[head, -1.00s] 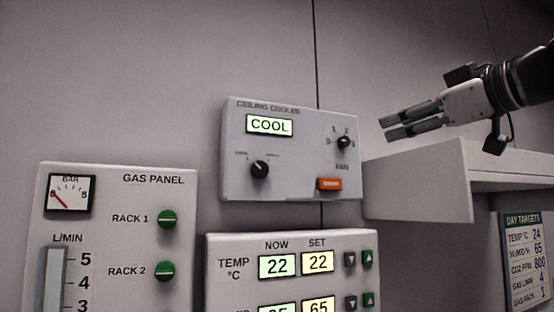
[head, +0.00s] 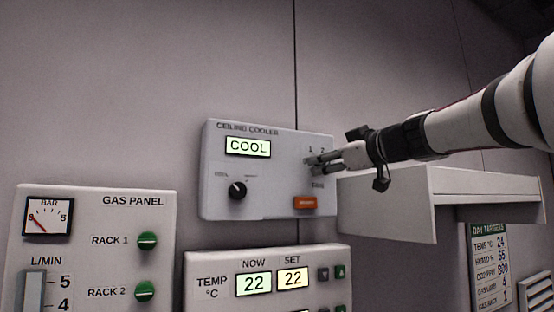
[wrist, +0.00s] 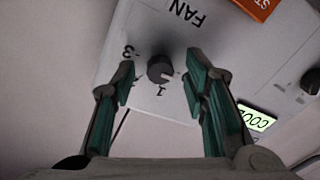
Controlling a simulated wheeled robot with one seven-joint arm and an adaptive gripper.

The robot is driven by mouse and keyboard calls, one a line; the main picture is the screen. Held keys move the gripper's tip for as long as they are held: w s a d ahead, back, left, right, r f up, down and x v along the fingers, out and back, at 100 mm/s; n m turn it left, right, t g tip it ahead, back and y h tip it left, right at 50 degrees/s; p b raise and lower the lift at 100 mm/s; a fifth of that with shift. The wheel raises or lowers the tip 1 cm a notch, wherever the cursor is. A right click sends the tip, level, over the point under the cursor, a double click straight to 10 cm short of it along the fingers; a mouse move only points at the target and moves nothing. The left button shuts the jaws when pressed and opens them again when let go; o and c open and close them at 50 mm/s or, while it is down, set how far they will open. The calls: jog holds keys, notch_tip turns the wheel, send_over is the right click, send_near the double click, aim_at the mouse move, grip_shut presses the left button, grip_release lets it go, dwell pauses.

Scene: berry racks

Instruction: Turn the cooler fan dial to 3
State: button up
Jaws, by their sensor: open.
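The ceiling cooler panel (head: 275,185) is a pale grey box on the wall with a lit COOL display (head: 248,146). Its small dark fan dial (wrist: 160,69) shows in the wrist view, with FAN upside down above it and the numbers 3 and 1 beside it. I cannot tell clearly which number it points at. In the wrist view my gripper (wrist: 160,63) is open, one green-padded finger on each side of the dial, with gaps showing.
A second black knob (head: 237,190) and an orange button (head: 305,203) are on the same panel. A white shelf (head: 385,205) juts out just right of it, below my arm. The gas panel (head: 95,225) and a temperature panel (head: 265,262) are lower down.

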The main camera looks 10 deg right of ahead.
jog(key=shift+c, duration=0.2)
grip_shut()
